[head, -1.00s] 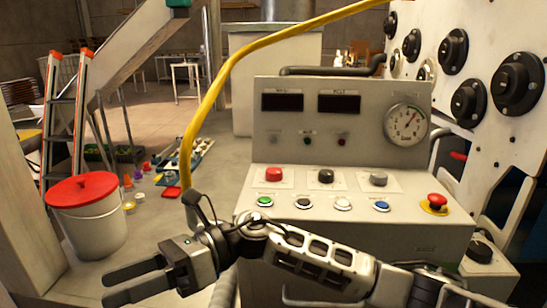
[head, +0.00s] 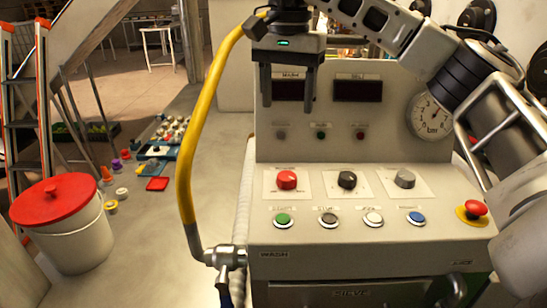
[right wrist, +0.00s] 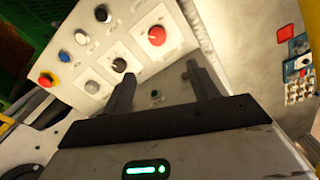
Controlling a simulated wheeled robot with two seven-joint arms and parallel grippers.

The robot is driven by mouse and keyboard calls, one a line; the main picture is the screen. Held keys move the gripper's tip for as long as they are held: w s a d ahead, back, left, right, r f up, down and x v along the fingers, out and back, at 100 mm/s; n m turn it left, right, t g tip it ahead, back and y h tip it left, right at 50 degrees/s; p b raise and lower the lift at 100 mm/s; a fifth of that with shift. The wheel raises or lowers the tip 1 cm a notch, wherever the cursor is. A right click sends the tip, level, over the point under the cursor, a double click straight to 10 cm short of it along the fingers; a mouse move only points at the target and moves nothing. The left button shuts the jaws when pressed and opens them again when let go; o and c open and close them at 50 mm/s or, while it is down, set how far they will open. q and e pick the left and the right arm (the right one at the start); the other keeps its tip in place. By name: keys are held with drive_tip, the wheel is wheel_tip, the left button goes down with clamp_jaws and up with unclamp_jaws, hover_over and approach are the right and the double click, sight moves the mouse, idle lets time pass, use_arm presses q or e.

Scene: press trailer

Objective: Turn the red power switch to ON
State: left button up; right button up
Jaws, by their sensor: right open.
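The red power switch (head: 287,180) is a round red knob at the left of the knob row on the grey control panel (head: 262,225). It also shows in the right wrist view (right wrist: 157,35), beyond the fingers. My right gripper (head: 288,100) hangs above the knob row in the head view, in front of the upright panel face, with its fingers pointing down. It is open and empty, and apart from the knob. It also shows in the right wrist view (right wrist: 165,85). The knob's label is too small to read. My left gripper is not in view.
A black knob (head: 347,180) and a grey knob (head: 405,179) stand to the right of the red one. Several push buttons sit below, and a red emergency button (head: 475,208) at the right. A yellow hose (head: 188,150) runs along the left. A red-lidded bucket (head: 75,240) stands on the floor.

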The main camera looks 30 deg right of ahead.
hover_over(287, 175)
wheel_tip(287, 175, down, 4)
wheel_tip(287, 175, down, 9)
drive_tip(key=shift+f, duration=1.2)
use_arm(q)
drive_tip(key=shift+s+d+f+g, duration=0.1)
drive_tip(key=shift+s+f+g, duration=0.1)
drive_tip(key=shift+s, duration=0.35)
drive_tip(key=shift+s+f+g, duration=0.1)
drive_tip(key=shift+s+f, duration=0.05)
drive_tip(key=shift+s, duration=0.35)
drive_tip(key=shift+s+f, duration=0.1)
use_arm(e)
drive_tip(key=c, duration=1)
